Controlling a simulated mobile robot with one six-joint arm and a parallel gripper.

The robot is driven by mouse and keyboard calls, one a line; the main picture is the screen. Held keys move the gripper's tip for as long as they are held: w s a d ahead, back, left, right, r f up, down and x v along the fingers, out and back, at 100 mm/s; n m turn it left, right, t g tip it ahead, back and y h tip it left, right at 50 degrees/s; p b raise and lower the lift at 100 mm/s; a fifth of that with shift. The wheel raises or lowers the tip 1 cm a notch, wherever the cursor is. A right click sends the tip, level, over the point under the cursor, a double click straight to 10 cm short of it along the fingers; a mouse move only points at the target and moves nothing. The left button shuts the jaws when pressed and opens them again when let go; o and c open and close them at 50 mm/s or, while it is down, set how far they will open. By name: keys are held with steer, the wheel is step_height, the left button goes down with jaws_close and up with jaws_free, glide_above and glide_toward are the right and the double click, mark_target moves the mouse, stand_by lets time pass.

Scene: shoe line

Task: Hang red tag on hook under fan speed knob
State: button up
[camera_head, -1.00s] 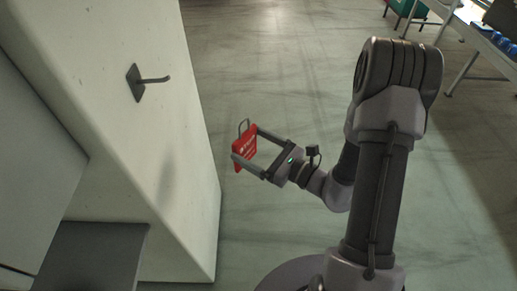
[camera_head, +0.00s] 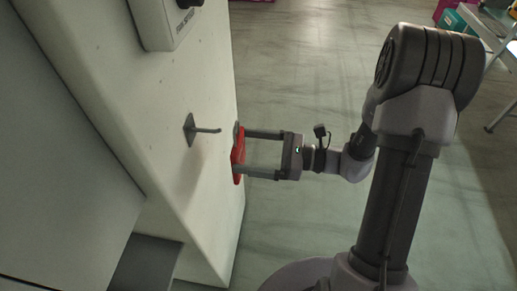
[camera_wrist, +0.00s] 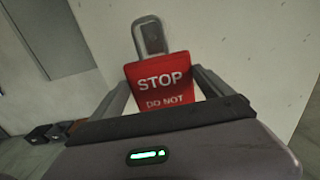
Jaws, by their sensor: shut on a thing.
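The red tag (camera_head: 238,158) is held between the fingertips of my gripper (camera_head: 240,154), which is shut on it. In the wrist view the tag (camera_wrist: 163,80) faces the camera and reads "STOP" and "DO NOT", with a grey loop (camera_wrist: 150,37) standing up from its top. The hook (camera_head: 203,129) is a grey peg on a square plate fixed to the pale panel. The tag is to the right of the hook tip and slightly lower in the head view, apart from it. The dark knob (camera_head: 189,3) is cut off at the top edge, on a grey box above the hook.
The pale panel (camera_head: 120,85) fills the left of the head view, with a grey ledge (camera_head: 145,262) low in front of it. Open floor (camera_head: 310,65) lies right of the panel. Crates and a table leg stand far off at the upper right.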

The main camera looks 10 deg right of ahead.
steer(key=f+x, duration=0.1)
steer(key=x, duration=0.6)
steer(key=shift+a+f+b, duration=0.25)
steer(key=shift+f+b, duration=0.15)
steer(key=shift+b, duration=0.05)
stand_by(0.5)
steer(key=o, duration=1.1)
steer(key=shift+o, duration=0.2)
